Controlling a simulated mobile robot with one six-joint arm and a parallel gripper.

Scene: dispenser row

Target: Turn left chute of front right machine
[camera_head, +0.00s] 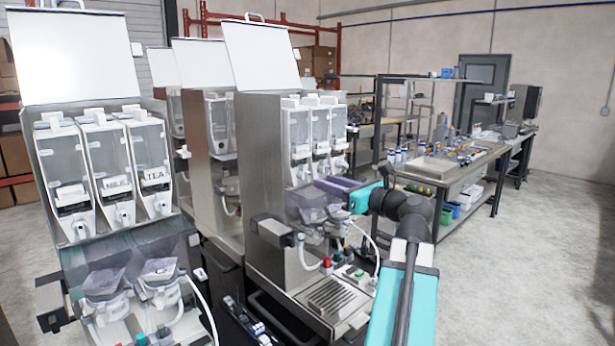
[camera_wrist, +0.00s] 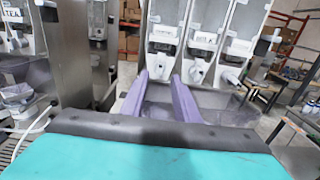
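The front right machine (camera_head: 262,160) is a tall steel dispenser with its lid raised. It has three clear canisters side by side, each with a white chute low on its front. The left chute (camera_wrist: 160,68) shows in the wrist view just beyond the gap between my fingertips; it also shows in the head view (camera_head: 303,174). I cannot tell whether the fingers touch it. My gripper (camera_wrist: 160,78) has purple fingers spread apart, pointing at this chute, with nothing seen held. In the head view my gripper (camera_head: 323,186) is in front of the canisters, above the mixing bowls.
The middle chute (camera_wrist: 195,75) and right chute (camera_wrist: 230,75) are close on the right. Translucent bowls (camera_head: 310,208) and a white hose (camera_head: 365,235) lie below. Another machine (camera_head: 100,180) stands at left.

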